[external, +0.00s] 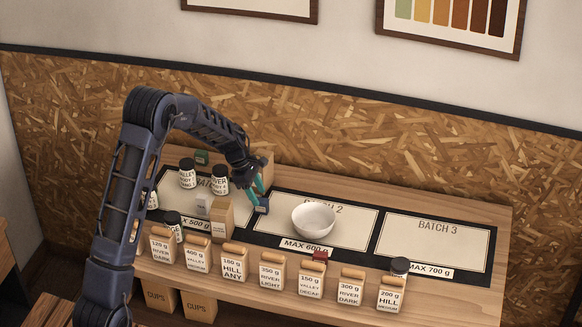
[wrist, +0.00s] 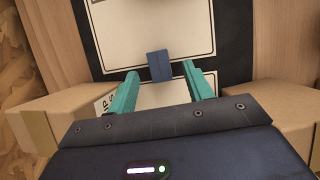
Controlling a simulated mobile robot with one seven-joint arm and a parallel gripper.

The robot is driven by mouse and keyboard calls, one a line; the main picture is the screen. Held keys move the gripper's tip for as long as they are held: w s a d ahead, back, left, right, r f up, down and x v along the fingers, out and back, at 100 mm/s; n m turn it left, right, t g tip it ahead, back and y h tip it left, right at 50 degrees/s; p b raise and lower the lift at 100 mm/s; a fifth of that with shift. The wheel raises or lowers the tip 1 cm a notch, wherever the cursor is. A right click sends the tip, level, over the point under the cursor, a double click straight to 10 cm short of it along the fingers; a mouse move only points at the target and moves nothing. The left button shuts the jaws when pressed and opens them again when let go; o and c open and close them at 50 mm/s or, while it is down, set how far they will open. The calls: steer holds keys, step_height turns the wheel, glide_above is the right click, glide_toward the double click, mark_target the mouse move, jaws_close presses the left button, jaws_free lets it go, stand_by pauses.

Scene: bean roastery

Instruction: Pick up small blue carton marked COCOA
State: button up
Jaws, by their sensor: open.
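A small dark blue carton (external: 262,206) stands on the dark strip between the BATCH 1 and BATCH 2 panels. In the wrist view the blue carton (wrist: 160,66) lies just beyond the fingertips, a little left of the middle between them. Its marking is too small to read. My gripper (external: 257,190) comes down from the upper left, with its teal fingers right by the carton. In the wrist view my gripper (wrist: 170,82) is open, with nothing between its fingers. In the external view the fingers partly cover the carton.
A white bowl (external: 314,219) stands on BATCH 2. A tan box (external: 222,218) and several dark-lidded jars (external: 220,180) stand on BATCH 1. Labelled bags (external: 271,276) line the front edge, with a small red box (external: 320,256) behind them. The BATCH 3 panel (external: 437,243) is clear.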

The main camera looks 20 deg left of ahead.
mark_target(261, 200)
steer(key=shift+x, duration=1.95)
steer(key=c, duration=1.1)
steer(key=shift+o, duration=0.2)
steer(key=shift+r, duration=0.1)
